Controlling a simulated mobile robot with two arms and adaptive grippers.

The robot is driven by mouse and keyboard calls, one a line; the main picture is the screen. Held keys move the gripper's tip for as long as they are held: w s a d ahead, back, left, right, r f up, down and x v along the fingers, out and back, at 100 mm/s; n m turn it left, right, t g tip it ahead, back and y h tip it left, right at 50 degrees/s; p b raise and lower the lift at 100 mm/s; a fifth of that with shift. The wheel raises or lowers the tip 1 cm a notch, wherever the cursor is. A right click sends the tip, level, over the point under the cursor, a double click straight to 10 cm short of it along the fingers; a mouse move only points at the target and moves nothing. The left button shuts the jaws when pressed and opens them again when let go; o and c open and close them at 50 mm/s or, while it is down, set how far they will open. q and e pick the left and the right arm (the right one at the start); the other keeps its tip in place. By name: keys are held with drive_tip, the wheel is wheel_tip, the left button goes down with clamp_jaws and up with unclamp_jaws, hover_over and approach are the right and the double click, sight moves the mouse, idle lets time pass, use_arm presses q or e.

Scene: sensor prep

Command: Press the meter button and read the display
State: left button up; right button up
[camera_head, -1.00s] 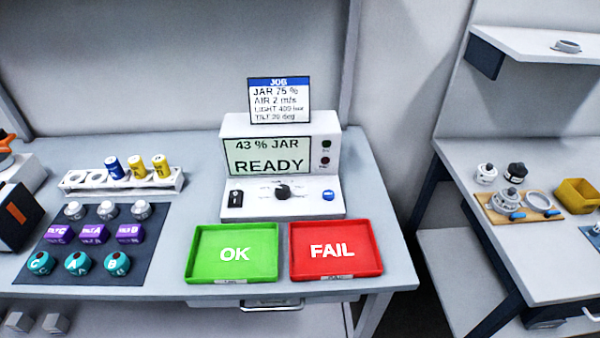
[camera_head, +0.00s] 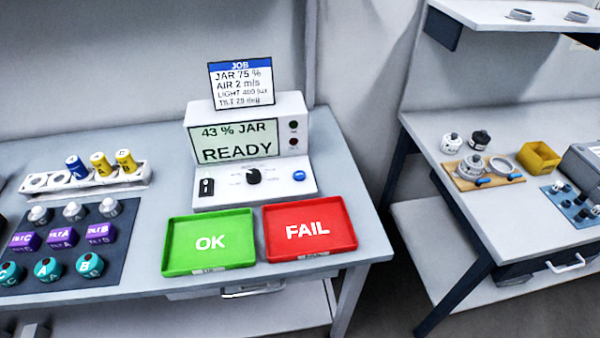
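The white meter (camera_head: 290,105) stands at the back of the near table, upright. Its display (camera_head: 236,143) is pale green and reads "43 % JAR" and "READY". On its lower front panel are a black rocker switch (camera_head: 206,187), a black knob (camera_head: 253,176) and a round blue button (camera_head: 299,175). Two small round lamps or buttons, one dark green and one dark red (camera_head: 293,142), sit right of the display. A job card (camera_head: 241,84) above it reads JAR 75 %, AIR 2 m/s, a LIGHT line and a TILT line; their numbers are blurred. Neither gripper is in view.
A green OK tray (camera_head: 210,260) and a red FAIL tray (camera_head: 310,248) lie in front of the meter. A white rack (camera_head: 140,182) with blue and yellow cylinders and a dark mat (camera_head: 50,283) with several sensors are left. A second table (camera_head: 440,204) stands right, across a gap.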

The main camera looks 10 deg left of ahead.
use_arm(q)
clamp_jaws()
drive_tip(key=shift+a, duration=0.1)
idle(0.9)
